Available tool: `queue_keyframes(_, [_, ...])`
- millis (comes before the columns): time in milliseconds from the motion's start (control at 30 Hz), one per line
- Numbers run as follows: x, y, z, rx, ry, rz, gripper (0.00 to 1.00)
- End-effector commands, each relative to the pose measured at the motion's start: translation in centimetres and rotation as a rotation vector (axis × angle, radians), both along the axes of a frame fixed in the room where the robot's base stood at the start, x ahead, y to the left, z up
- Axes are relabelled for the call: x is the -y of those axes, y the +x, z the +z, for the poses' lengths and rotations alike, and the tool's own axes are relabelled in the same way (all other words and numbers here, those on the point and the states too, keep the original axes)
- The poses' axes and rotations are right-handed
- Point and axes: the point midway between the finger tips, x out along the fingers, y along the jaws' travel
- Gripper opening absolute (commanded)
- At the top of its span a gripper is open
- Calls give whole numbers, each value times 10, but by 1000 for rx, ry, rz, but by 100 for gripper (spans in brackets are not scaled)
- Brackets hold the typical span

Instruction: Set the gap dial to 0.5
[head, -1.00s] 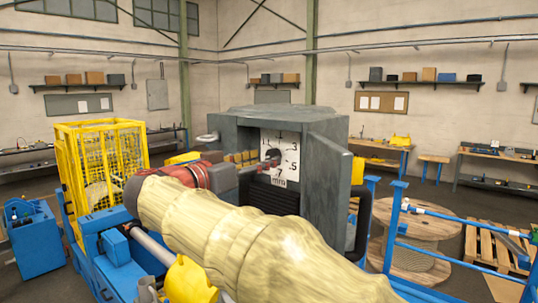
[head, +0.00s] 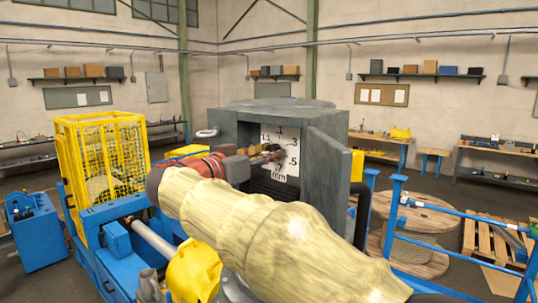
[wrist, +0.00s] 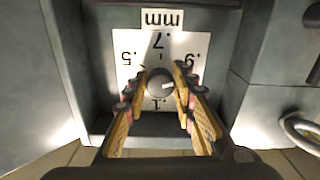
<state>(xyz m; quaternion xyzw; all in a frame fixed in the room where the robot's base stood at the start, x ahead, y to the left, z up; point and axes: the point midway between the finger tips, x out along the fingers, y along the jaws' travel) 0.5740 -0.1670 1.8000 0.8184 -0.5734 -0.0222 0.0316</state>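The gap dial is a white plate (wrist: 129,44) with black numbers and a round grey knob (wrist: 159,84) at its centre. In the wrist view the plate appears upside down, with .7 above the knob, .5 at left and .9 at right. A small light mark shows on the knob's right side; its exact reading is unclear. My gripper (wrist: 160,90) is open, one finger on each side of the knob, with small gaps appearing between. In the head view the plate (head: 291,138) is partly hidden behind my gripper (head: 277,153).
The dial sits inside a grey cabinet (head: 228,127) with its door (head: 328,185) open at right. Its walls flank my gripper. A yellow cage (head: 100,150) stands left, a wooden spool (head: 415,245) right. A metal handle (wrist: 303,132) shows at right in the wrist view.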

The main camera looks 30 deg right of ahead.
Motion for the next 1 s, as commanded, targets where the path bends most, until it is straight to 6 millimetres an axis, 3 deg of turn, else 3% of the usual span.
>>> queue_keyframes(367, [0, 0, 0, 0, 0, 0, 1])
queue_keyframes(667, [0, 0, -1, -32, -12, 0, 1])
queue_keyframes(1000, [0, -1, -2, -234, -86, 0, 1])
